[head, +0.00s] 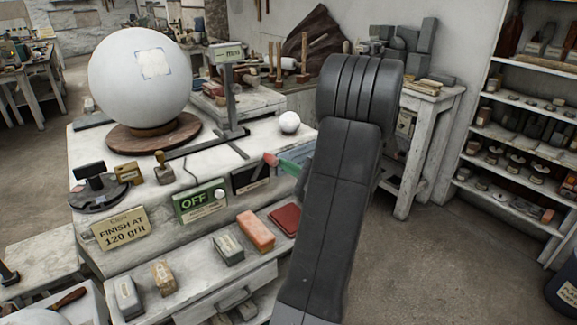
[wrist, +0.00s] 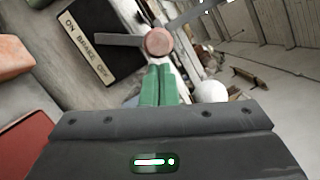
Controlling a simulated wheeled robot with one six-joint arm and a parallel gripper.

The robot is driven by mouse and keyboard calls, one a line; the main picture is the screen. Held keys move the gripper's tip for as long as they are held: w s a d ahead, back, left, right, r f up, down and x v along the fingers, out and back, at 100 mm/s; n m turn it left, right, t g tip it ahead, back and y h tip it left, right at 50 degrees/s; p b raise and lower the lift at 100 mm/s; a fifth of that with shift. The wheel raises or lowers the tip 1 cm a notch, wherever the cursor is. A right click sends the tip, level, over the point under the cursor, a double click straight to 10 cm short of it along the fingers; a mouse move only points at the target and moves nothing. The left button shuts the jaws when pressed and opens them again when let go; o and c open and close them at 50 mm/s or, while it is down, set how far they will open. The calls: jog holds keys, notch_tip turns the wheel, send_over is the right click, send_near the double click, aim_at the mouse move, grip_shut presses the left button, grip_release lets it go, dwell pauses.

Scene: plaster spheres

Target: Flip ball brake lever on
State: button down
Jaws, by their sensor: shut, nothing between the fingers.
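The knob shows in the head view too (head: 270,159), at the plate's right end. My gripper (wrist: 158,72) has green fingers, shut and empty, with tips (head: 284,166) right by the knob. I cannot tell whether they touch it. My arm hides what lies behind it.
A large white sphere (head: 138,75) stands on a wooden turntable (head: 150,138). A small white ball (head: 289,122) lies on the bench top near my gripper. A green OFF sign (head: 200,203), an orange block (head: 256,231) and a red block (head: 285,219) are close by.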

jog(key=shift+s+a+r+n+b, duration=0.25)
jog(key=shift+n+b, duration=0.45)
jog(key=shift+b, duration=0.35)
jog(key=s+a+r+n+g+h+b, duration=0.1)
jog(key=s+a+r+n+h+b, duration=0.2)
jog(key=n+b, duration=0.9)
jog(key=s+a+b, duration=0.2)
jog(key=a+b, duration=0.2)
jog(key=b, duration=0.4)
jog(key=shift+a+r+g+h, duration=0.15)
jog(key=shift+r+g+h, duration=0.05)
jog(key=shift+g+h, duration=0.1)
jog(key=shift+s, duration=0.1)
jog(key=shift+r, duration=0.1)
